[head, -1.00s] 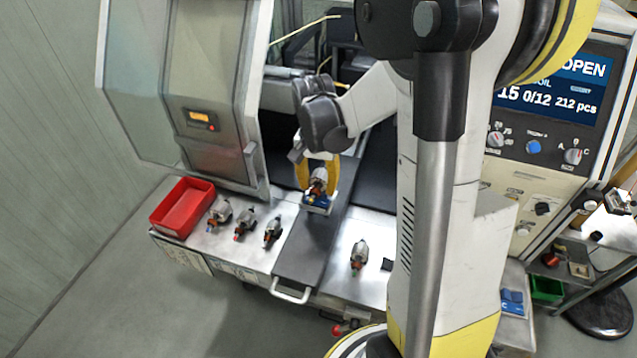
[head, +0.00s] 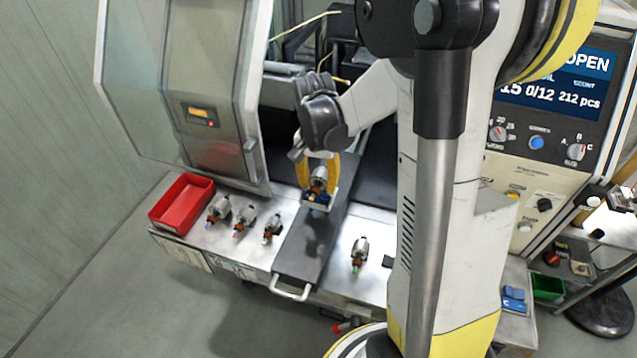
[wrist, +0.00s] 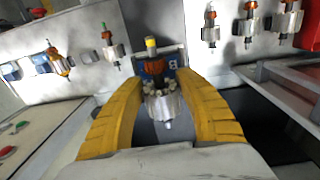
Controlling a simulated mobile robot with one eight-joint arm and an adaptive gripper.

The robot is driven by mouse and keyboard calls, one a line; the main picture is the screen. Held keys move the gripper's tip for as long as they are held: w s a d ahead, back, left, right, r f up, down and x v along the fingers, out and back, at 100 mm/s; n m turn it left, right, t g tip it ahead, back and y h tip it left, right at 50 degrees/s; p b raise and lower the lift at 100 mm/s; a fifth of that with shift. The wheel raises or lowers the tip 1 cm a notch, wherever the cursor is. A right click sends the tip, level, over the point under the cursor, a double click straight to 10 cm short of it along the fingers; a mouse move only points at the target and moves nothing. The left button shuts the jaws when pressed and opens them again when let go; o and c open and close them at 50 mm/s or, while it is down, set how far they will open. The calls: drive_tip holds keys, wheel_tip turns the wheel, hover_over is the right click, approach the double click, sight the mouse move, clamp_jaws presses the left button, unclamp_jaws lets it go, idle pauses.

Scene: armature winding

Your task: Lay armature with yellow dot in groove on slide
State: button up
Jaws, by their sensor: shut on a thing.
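My gripper (head: 319,183) has its yellow fingers shut on the armature with the yellow dot (wrist: 163,103). In the wrist view the yellow dot is at the shaft end away from my palm, and the silver core lies between the fingers (wrist: 162,88). The armature (head: 319,178) is at the blue and white holder (head: 318,203) on the dark slide (head: 300,255). The holder also shows behind the armature in the wrist view (wrist: 172,64). The groove is hidden, so I cannot tell whether the armature touches it.
Several other armatures lie on the metal table: three left of the slide, such as the blue-tipped one (head: 219,209), and a green-tipped one (head: 360,252) to its right. A red bin (head: 181,204) is at the left. The slide's handle (head: 291,292) faces front. The machine's door frame (head: 262,165) stands close by.

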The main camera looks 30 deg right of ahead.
drive_tip(key=o, duration=1.5)
drive_tip(key=r, duration=1.2)
drive_tip(key=shift+w+a, duration=0.15)
drive_tip(key=shift+w, duration=0.05)
